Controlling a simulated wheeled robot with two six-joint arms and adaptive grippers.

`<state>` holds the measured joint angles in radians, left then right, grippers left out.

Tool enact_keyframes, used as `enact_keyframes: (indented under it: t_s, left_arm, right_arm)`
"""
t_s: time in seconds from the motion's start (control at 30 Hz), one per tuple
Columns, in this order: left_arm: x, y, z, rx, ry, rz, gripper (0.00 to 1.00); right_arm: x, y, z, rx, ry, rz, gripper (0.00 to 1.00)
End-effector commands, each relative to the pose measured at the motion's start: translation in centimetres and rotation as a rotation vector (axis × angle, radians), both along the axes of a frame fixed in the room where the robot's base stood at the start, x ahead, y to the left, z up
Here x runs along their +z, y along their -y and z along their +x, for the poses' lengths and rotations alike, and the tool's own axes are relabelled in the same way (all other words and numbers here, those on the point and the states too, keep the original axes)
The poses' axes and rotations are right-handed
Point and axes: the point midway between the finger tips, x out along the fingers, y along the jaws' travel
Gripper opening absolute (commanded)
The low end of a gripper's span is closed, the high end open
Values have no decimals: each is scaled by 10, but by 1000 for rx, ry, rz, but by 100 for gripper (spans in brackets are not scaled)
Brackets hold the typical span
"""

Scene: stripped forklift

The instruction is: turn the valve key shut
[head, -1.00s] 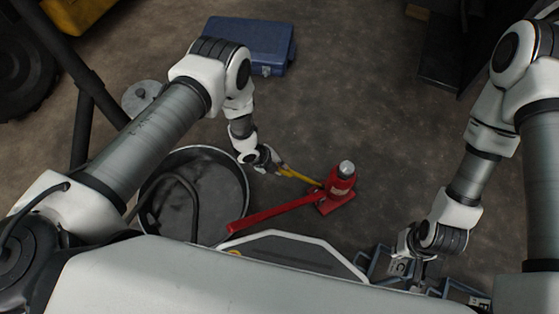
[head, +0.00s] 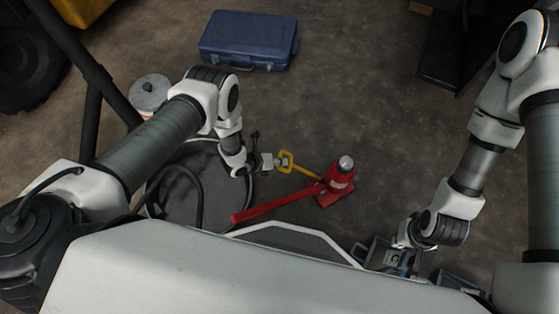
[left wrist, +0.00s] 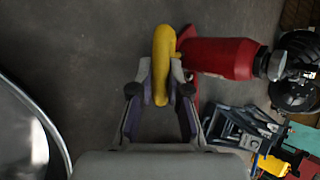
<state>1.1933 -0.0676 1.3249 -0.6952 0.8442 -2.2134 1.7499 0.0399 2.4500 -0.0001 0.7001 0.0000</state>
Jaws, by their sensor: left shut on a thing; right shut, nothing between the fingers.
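The yellow valve key (head: 287,162) has a loop handle and a thin shaft running to the base of a red bottle jack (head: 340,182). The key also shows upright between the fingers in the left wrist view (left wrist: 162,45), with the jack (left wrist: 222,57) just to its right. My left gripper (head: 279,161) is shut on the key's loop, left of the jack; its fingertips (left wrist: 161,78) also show in the wrist view. The key's far end at the jack is too small to make out. My right gripper (head: 396,254) is shut and empty, low on the right.
A red bar (head: 275,206) reaches left from the jack. A round dark pan (head: 222,205) lies under my left arm. A blue case (head: 248,40) lies at the back. Grey-blue metal frames (head: 372,250) stand by my right gripper. The floor behind the jack is clear.

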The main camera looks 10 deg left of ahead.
Motion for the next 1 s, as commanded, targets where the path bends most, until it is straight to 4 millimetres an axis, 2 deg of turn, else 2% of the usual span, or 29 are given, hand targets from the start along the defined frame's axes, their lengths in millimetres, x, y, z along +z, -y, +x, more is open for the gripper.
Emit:
enact_keyframes:
  t_s: [0.47,0.5,0.57,0.87,1.0]
  left_arm:
    - [-1,0,-1,-14,12,1,0]
    - [-1,0,-1,-14,12,1,22]
    - [-1,0,-1,-14,12,1,41]
    - [0,-1,-1,-12,13,1,41]
    - [10,-9,-7,-11,11,2,41]
  right_arm:
    - [0,0,0,0,0,0,0]
    - [0,0,0,0,0,0,0]
    - [0,0,0,0,0,0,0]
    - [0,0,0,0,0,0,0]
    - [1,0,0,0,0,0,0]
